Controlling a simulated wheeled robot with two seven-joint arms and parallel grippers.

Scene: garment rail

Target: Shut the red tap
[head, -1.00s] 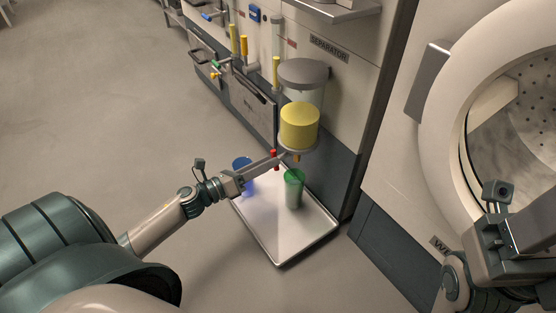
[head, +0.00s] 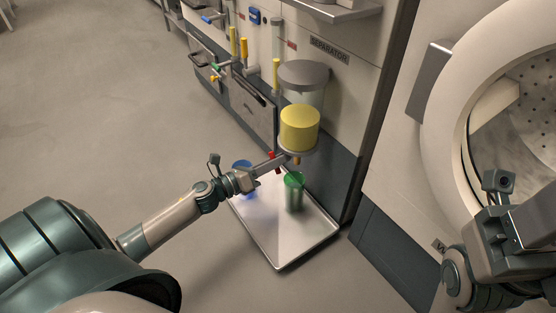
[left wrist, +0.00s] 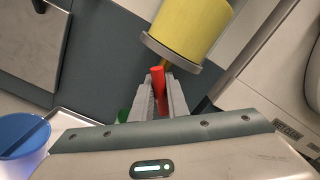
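The red tap (head: 271,155) is a small red handle below the clear separator vessel (head: 303,76), which holds yellow liquid (head: 299,128). A short brass outlet (head: 296,159) hangs under the vessel. My left gripper (head: 277,163) reaches in from the left at the tap. In the left wrist view, the red handle (left wrist: 158,78) stands between the two fingers (left wrist: 160,98), which close in on both sides of it. In the head view the fingers hide part of the handle. My right gripper (head: 508,235) is at the right edge; its fingertips cannot be made out.
A white tray (head: 272,250) lies on the floor below. A green cup (head: 294,193) stands on it under the vessel, and a blue cup (head: 242,166) stands behind my left gripper. Yellow-handled fittings (head: 234,42) line the cabinet. A round machine door opening (head: 520,115) is at right.

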